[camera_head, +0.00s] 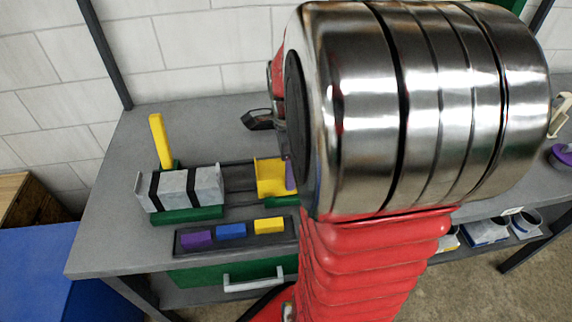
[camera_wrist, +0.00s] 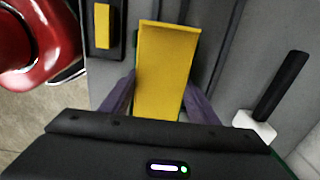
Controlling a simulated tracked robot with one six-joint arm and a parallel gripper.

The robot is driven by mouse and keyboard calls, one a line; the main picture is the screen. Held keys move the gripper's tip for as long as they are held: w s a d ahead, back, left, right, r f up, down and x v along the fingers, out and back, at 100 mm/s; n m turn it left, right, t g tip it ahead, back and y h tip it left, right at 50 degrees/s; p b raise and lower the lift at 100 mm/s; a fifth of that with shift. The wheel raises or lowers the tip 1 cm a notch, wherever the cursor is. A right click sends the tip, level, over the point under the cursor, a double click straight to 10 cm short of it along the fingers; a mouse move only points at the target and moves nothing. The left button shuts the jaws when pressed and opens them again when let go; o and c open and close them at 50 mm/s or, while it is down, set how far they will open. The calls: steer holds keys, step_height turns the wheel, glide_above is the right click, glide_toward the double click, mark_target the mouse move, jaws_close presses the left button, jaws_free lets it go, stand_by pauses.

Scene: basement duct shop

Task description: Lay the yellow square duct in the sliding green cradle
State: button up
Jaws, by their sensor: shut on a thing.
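The yellow square duct (camera_wrist: 166,60) lies between the two purple fingers of my gripper (camera_wrist: 160,88) in the wrist view, and the gripper is shut on it. In the head view the yellow duct (camera_head: 270,180) shows at the right end of a dark rail track, with one purple finger against its right side. Green (camera_head: 284,201), apparently part of the cradle, shows just below it; I cannot tell whether the duct rests on it or hangs just above. My arm hides the right side of this spot.
A grey duct with black bands (camera_head: 175,188) sits on a green base at the track's left end. A yellow upright bar (camera_head: 160,140) stands behind it. A dark tray (camera_head: 236,238) with purple, blue and yellow blocks lies in front. The bench's left end (camera_head: 105,215) is clear.

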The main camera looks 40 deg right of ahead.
steer(key=shift+f, duration=0.1)
steer(key=o, duration=1.3)
step_height(320, 180, up, 12)
stand_by(0.6)
